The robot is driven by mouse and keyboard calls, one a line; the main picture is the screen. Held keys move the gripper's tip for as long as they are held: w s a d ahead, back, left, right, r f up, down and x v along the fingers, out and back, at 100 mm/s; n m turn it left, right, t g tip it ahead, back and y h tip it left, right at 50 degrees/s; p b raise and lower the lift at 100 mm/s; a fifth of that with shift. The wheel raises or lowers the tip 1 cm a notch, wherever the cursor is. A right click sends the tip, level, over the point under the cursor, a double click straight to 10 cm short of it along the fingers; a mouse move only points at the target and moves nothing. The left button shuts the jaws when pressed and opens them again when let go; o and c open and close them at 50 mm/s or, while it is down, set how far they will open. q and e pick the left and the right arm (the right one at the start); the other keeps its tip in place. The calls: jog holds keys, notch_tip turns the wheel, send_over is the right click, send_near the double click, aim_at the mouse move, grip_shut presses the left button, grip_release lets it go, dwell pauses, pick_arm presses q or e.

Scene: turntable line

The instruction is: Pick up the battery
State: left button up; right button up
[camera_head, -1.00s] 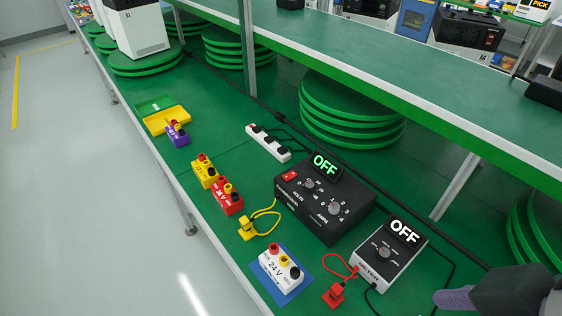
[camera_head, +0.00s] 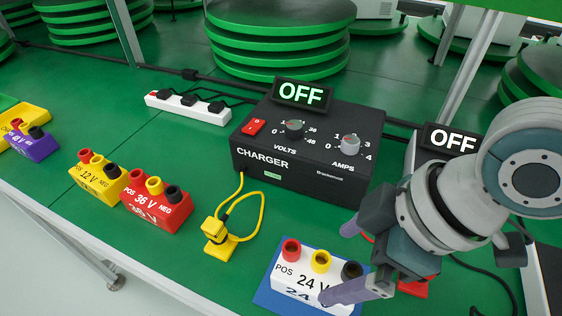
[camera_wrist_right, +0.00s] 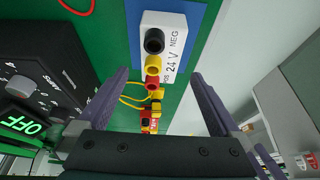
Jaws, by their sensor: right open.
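A white 24 V battery (camera_head: 300,283) with red, yellow and black terminals lies on a blue mat (camera_head: 264,299) near the table's front edge. My right gripper (camera_head: 348,258) is open and empty at the battery's right end; one finger overlaps that end in the head view. In the right wrist view the battery (camera_wrist_right: 171,48) lies beyond the open fingertips (camera_wrist_right: 160,77), its terminals in line with the gap. A red 36 V battery (camera_head: 152,211), a yellow 12 V battery (camera_head: 100,185) and a purple battery (camera_head: 38,146) stand farther left. My left gripper is not in view.
A black charger (camera_head: 300,165) reading OFF stands behind the mat. A yellow plug (camera_head: 216,232) with its cable lies left of the battery. A white power strip (camera_head: 190,108) lies at the back. The meter (camera_head: 425,150) is largely hidden by my right arm.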

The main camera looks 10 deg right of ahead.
aim_at(323, 270)
jog(key=x, duration=0.2)
jog(key=shift+f, duration=0.35)
jog(key=b+x, duration=0.2)
jog(key=x, duration=0.3)
jog(key=shift+f, duration=0.25)
jog(key=c, duration=1)
grip_shut()
jog(key=shift+a+r, duration=0.1)
